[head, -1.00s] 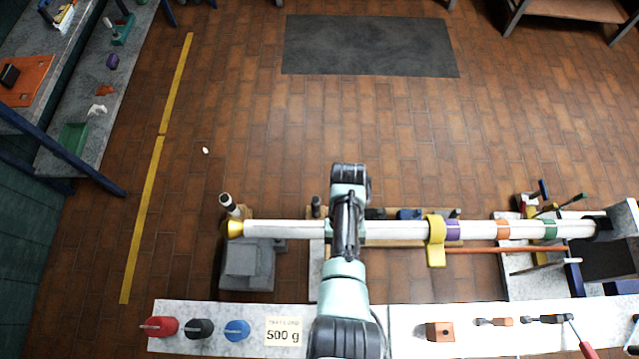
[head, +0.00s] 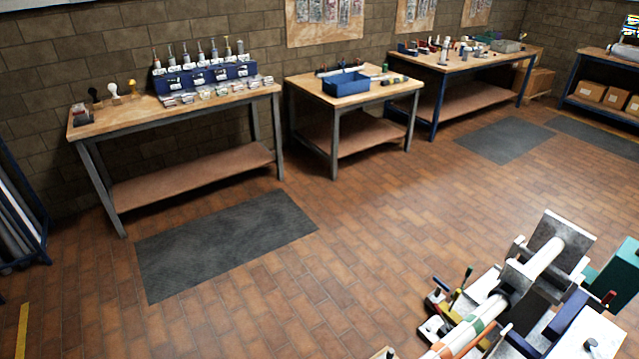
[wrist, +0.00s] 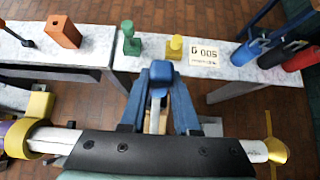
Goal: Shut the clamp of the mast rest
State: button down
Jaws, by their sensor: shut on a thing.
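In the wrist view the two dark blue fingers of my gripper (wrist: 160,90) reach up from its black, bolted body and close in on a blue handle (wrist: 161,71). I take it for the clamp's handle. The clamp's jaw and the mast rest are mostly hidden behind my gripper. The white mast (wrist: 62,138) runs level across the lower picture behind my gripper's body. It has a yellow collar (wrist: 38,106) at left and a yellow end cap (wrist: 276,150) at right. The head view shows only the mast's far part (head: 489,309), with a green band; my gripper is outside it.
A stone-topped bench in the wrist view (wrist: 105,62) carries an orange block (wrist: 63,32), green and yellow weights, a 500 g card (wrist: 283,52) and red and blue pieces. In the head view, worktables (head: 200,95) line the wall, with open tiled floor before them.

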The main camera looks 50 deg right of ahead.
jog(key=c, duration=0.6)
grip_release()
jog(key=shift+s, duration=0.1)
jog(key=shift+c, duration=0.2)
jog(key=v, duration=1.3)
jog(key=shift+p, duration=0.45)
jog(key=shift+f, duration=0.1)
